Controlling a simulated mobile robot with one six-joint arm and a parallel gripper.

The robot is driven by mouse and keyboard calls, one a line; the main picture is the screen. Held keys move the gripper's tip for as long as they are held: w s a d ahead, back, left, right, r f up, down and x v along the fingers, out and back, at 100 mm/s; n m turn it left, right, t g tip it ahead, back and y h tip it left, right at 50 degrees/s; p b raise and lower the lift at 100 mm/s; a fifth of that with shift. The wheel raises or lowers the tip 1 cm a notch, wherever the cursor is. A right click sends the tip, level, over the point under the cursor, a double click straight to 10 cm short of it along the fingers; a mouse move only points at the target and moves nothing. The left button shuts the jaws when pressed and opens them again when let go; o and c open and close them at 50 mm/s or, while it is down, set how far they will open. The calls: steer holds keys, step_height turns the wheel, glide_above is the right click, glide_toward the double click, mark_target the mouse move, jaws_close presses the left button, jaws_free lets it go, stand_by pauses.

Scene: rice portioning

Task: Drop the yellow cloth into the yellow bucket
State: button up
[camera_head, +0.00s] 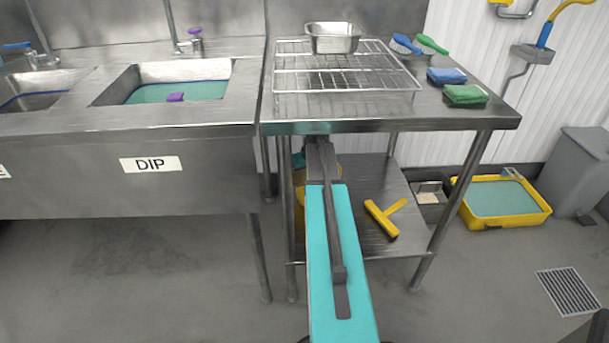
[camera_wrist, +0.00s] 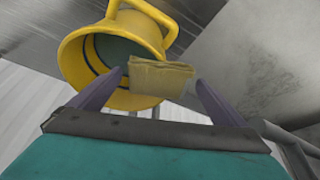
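The yellow bucket (camera_wrist: 75,65) fills the upper left of the wrist view, its dark, blue-lined mouth facing the camera and its yellow handle at the top. In the head view a part of the yellow bucket (camera_head: 299,193) shows beside my arm on the lower shelf. The folded yellow cloth (camera_wrist: 160,78) overlaps the right side of the bucket's mouth and rim in the wrist view.
The steel table (camera_head: 400,120) stands above the lower shelf (camera_head: 350,213), where a yellow squeegee (camera_head: 383,218) lies right of my arm. A wire rack (camera_head: 300,80) and a metal pan (camera_head: 333,38) are on top. A yellow tub (camera_head: 540,210) stands on the floor at right.

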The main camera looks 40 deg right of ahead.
steer(key=shift+r, duration=0.1)
steer(key=shift+r, duration=0.45)
steer(key=d+p+v, duration=0.1)
steer(key=v, duration=0.6)
steer(key=shift+a+r+p, duration=0.2)
steer(key=shift+a+p, duration=0.15)
steer(key=shift+a, duration=0.2)
steer(key=shift+s, duration=0.1)
steer(key=shift+s, duration=0.1)
